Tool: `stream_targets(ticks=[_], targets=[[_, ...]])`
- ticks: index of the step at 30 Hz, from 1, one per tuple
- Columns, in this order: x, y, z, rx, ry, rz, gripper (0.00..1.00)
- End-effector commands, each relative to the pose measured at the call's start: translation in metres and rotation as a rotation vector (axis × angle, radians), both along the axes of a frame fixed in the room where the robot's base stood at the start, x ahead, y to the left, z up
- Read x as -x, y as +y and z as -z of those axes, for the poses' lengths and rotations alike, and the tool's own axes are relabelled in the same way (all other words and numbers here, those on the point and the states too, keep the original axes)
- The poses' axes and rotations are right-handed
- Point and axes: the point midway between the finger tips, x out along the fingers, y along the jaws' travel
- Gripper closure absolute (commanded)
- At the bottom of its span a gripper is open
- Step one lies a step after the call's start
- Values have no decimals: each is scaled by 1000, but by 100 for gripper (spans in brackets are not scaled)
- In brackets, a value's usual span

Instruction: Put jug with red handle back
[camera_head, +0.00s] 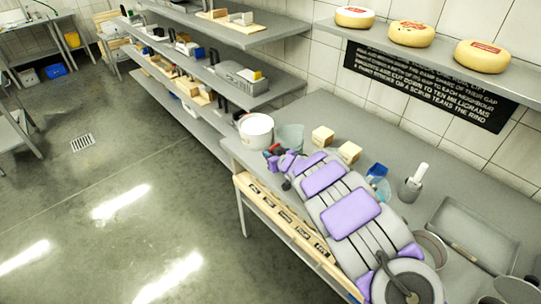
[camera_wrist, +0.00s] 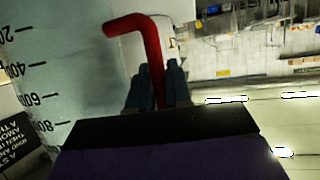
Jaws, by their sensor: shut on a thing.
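The jug is a translucent grey measuring jug (camera_head: 289,138) near the far left end of the grey counter (camera_head: 310,112). In the wrist view, the jug's wall (camera_wrist: 50,60) with black scale marks fills the left side. Its red handle (camera_wrist: 150,50) passes between the dark fingers of my gripper (camera_wrist: 158,78), which is shut on it. In the head view, my gripper (camera_head: 274,155) is at the jug's lower left, partly hidden by my arm. I cannot tell whether the jug's base touches the counter.
A white bucket (camera_head: 256,130) stands close left of the jug. Two cheese blocks (camera_head: 322,137) (camera_head: 349,152) and a blue-topped item (camera_head: 377,171) lie to the right. A wall shelf (camera_head: 400,50) holds three cheese wheels. Lower shelves (camera_head: 190,75) run along the wall at left.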

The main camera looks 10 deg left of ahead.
Motion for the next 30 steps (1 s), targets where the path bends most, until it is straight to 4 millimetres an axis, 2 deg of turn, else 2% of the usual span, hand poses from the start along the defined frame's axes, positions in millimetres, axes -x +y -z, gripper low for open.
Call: stream_targets(ticks=[3, 4, 12, 23, 30], targets=[[0, 1, 0, 0, 0, -1, 100], [0, 1, 0, 0, 0, -1, 80], [0, -3, -1, -3, 0, 0, 56], [2, -2, -3, 0, 0, -1, 56], [20, -18, -14, 3, -2, 1, 56]])
